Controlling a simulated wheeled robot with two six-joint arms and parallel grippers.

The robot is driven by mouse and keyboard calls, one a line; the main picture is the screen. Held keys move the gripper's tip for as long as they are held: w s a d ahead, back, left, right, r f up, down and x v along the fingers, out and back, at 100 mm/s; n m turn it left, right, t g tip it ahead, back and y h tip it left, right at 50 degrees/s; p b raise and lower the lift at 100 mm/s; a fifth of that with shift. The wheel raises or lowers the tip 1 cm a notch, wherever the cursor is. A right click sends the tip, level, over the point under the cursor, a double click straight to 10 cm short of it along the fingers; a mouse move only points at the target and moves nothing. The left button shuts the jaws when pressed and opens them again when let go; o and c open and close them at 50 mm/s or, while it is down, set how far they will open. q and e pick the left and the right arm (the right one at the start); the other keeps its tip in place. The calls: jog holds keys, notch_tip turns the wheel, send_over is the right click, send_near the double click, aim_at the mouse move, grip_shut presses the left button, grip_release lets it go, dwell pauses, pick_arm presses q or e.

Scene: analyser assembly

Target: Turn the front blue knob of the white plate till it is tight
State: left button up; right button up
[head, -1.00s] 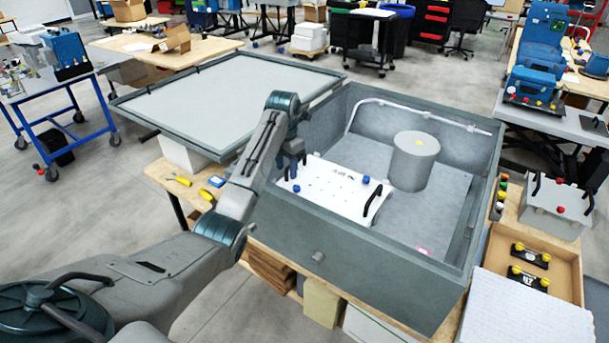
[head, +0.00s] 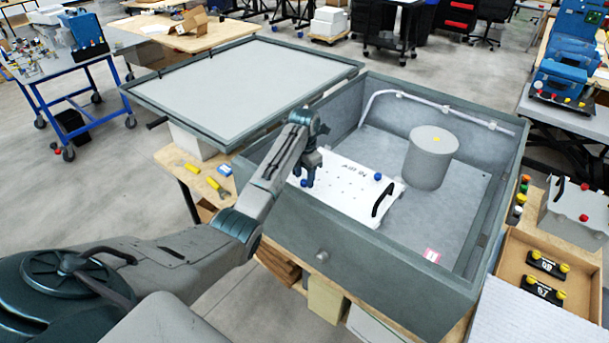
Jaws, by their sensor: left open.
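The white plate (head: 345,192) lies inside the grey open box, with a black handle (head: 382,199) at its right end. One blue knob (head: 377,176) stands clear near the plate's far right edge. The front blue knob (head: 304,183) is near the plate's left end, partly hidden by my left gripper. My left gripper (head: 308,180) points down just over this knob, jaws open; I cannot tell whether the fingers touch it. My right gripper is out of view.
The grey box wall (head: 340,255) rises in front of the plate. A grey cylinder (head: 429,160) stands to the right of the plate in the box. The large lid (head: 245,85) lies behind left. A tray (head: 548,277) with black parts sits at right.

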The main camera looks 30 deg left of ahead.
pick_arm(q)
jog(key=shift+s+f, duration=0.2)
jog(key=shift+f, duration=0.4)
grip_shut()
